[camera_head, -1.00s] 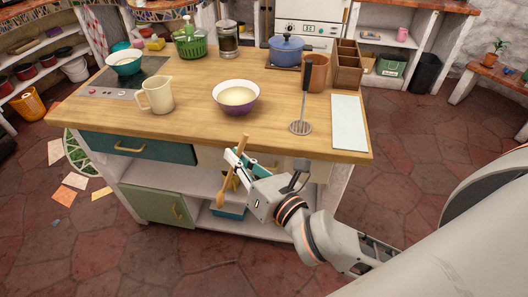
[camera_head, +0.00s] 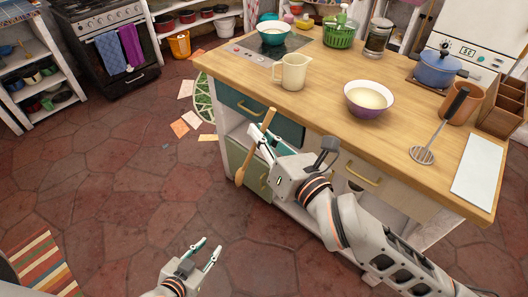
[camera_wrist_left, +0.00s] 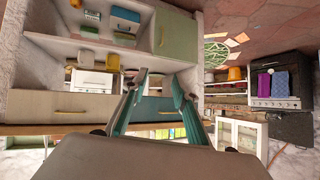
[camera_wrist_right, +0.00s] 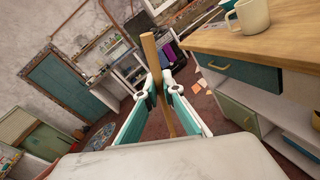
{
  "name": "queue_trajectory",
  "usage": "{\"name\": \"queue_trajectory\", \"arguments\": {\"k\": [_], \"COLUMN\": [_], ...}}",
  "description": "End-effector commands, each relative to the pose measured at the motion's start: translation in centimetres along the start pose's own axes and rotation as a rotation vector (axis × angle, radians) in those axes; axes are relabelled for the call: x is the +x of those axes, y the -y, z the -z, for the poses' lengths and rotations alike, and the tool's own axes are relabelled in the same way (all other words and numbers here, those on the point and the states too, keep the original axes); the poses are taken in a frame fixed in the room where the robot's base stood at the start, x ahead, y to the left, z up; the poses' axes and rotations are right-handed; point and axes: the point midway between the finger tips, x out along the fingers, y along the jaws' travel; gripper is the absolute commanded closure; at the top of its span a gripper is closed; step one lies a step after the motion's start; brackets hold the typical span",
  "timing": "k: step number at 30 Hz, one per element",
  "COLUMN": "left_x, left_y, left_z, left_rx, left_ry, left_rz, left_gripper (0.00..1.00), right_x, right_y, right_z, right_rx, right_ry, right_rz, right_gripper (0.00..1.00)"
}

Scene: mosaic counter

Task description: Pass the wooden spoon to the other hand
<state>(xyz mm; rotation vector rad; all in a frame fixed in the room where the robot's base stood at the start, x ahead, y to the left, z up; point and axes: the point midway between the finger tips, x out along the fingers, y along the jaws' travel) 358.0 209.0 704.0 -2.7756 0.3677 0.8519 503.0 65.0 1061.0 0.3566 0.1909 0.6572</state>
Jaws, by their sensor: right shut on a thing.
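The wooden spoon (camera_head: 247,160) is held in front of the island's drawers, tilted, with its wider end down. My right gripper (camera_head: 258,140) is shut on it; in the right wrist view the spoon (camera_wrist_right: 150,52) stands up between the fingers (camera_wrist_right: 162,84). My left gripper (camera_head: 207,251) is low in the head view, over the floor, left of and nearer than the spoon. Its fingers are apart and empty, and it also shows open in the left wrist view (camera_wrist_left: 159,88). The spoon cannot be made out in the left wrist view.
The wooden counter (camera_head: 330,105) carries a cream jug (camera_head: 293,73), a purple bowl (camera_head: 368,102), a masher (camera_head: 440,130) and a white board (camera_head: 478,172). Its drawers and edge are close behind the spoon. The floor (camera_head: 120,190) on the left is open, with a striped rug (camera_head: 45,265).

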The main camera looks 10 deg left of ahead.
Motion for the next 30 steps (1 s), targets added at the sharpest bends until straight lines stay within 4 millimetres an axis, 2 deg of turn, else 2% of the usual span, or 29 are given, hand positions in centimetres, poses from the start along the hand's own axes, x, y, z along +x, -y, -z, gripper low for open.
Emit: {"name": "queue_trajectory", "arguments": {"k": [5,8,15,18,21,24,30], "left_x": [-1.2,-2.7,-8.1,-10.4,-12.4,-13.8,-14.6], "left_y": [-2.1,-3.5,-5.8,-6.1,-6.2,-6.1,-6.0], "left_z": [5.1,9.7,20.9,24.6,27.4,29.1,30.6], "left_rx": [0.045,0.082,0.139,0.15,0.156,0.16,0.162], "left_ry": [-0.091,-0.175,-0.392,-0.469,-0.527,-0.565,-0.594], "left_rz": [0.006,0.019,0.074,0.101,0.124,0.142,0.156], "left_gripper": [0.72,0.72,0.72,0.72,0.72,0.72,0.72], "right_x": [0.0,0.0,0.0,0.0,0.0,0.0,0.0], "right_y": [0.0,0.0,0.0,0.0,0.0,0.0,0.0], "right_z": [0.0,0.0,0.0,0.0,0.0,0.0,0.0], "right_rx": [0.0,0.0,0.0,0.0,0.0,0.0,0.0], "right_ry": [0.0,0.0,0.001,0.001,0.001,0.001,0.001], "right_rz": [-0.001,-0.001,0.0,0.0,0.0,0.0,0.0], "right_gripper": [1.0,1.0,1.0,1.0,1.0,1.0,1.0]}}
